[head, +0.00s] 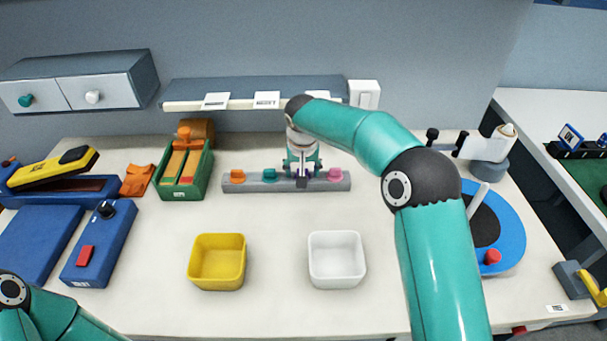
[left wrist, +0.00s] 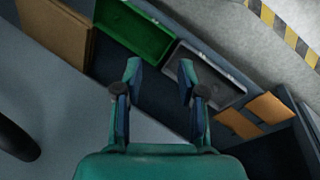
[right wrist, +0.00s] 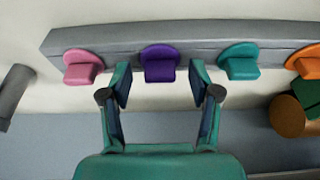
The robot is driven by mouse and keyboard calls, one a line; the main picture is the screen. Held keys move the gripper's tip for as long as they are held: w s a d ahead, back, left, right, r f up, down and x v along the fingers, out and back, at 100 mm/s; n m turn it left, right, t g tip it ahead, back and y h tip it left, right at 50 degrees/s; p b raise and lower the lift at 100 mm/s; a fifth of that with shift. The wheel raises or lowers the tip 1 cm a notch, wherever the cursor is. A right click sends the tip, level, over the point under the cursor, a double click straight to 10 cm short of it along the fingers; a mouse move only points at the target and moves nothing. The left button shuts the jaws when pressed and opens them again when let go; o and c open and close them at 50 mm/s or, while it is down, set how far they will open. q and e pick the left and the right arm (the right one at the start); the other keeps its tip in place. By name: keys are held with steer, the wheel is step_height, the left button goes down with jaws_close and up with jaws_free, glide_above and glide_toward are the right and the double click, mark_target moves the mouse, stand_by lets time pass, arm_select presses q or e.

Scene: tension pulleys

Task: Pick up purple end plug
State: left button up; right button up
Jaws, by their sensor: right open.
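The purple end plug (right wrist: 160,63) sits in the grey rack bar (right wrist: 205,50), between a pink plug (right wrist: 80,66) and a teal plug (right wrist: 239,61) in the right wrist view. In the head view my right gripper (head: 302,171) is over the bar and hides most of the purple plug. In the right wrist view my right gripper (right wrist: 160,84) is open, with one finger on each side of the purple plug and nothing held. My left gripper (left wrist: 158,75) is open and empty, far from the bar, above bins in its own wrist view.
An orange plug (head: 237,176) stands at the bar's left end. A yellow bin (head: 218,279) and a white bin (head: 337,280) stand in front of the bar.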

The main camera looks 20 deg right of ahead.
steer(key=shift+c, duration=0.3)
steer(key=c, duration=0.8)
steer(key=shift+r, duration=0.15)
steer(key=shift+r, duration=0.55)
step_height(320, 180, up, 19)
steer(key=p, duration=0.5)
steer(key=shift+f, duration=0.15)
